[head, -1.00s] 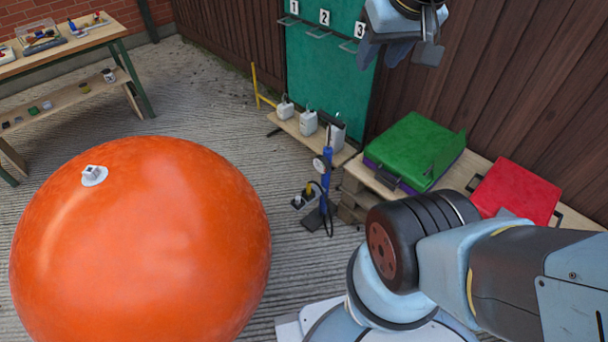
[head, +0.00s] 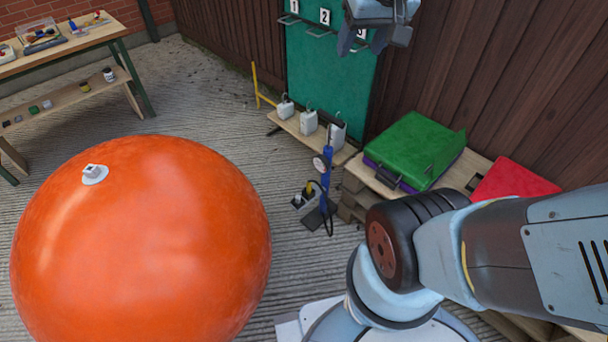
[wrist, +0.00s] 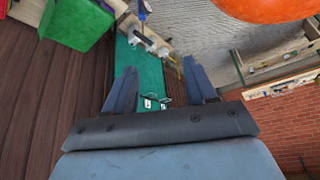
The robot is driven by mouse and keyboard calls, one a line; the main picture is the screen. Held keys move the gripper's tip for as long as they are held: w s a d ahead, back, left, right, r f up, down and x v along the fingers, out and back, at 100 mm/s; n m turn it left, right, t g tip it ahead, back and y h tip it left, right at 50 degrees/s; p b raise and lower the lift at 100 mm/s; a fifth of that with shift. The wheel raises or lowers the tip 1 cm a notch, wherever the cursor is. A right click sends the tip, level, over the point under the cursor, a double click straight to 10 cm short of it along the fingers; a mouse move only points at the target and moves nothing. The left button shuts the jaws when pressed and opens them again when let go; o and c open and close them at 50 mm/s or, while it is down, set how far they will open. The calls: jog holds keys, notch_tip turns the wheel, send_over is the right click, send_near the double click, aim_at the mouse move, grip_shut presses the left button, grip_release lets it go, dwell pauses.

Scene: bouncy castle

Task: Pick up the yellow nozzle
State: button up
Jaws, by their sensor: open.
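A small yellow piece that looks like the yellow nozzle (head: 310,187) stands in a small dark holder (head: 303,203) beside the blue pump (head: 327,172), with a pale piece next to it. It is too small to make out its shape. My gripper (head: 362,44) is high at the top of the head view, in front of the green board, far from the nozzle and empty. In the wrist view its two fingers (wrist: 160,68) are wide apart with nothing between them. The pump (wrist: 143,10) shows at the top there; I cannot make out the nozzle.
A big orange ball-like inflatable (head: 140,250) fills the lower left. White weights (head: 309,122) stand on a low plank before the green numbered board (head: 325,75). Green (head: 415,150) and red (head: 512,182) cases lie at right. A workbench (head: 70,46) is far left.

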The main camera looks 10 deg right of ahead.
jog(key=w+f, duration=0.4)
jog(key=w, duration=0.7)
jog(key=m+g+h, duration=0.1)
jog(key=m+g, duration=0.1)
jog(key=m, duration=0.1)
send_over(309, 185)
jog(key=s, duration=0.2)
notch_tip(309, 185, down, 64)
jog(key=x, duration=0.8)
jog(key=shift+w+a+f, duration=0.15)
jog(key=shift+a+f, duration=0.05)
jog(key=shift+s+x, duration=0.1)
jog(key=shift+x, duration=1.2)
jog(key=shift+s+x, duration=0.15)
jog(key=shift+x, duration=1.2)
jog(key=shift+a, duration=0.1)
grip_shut()
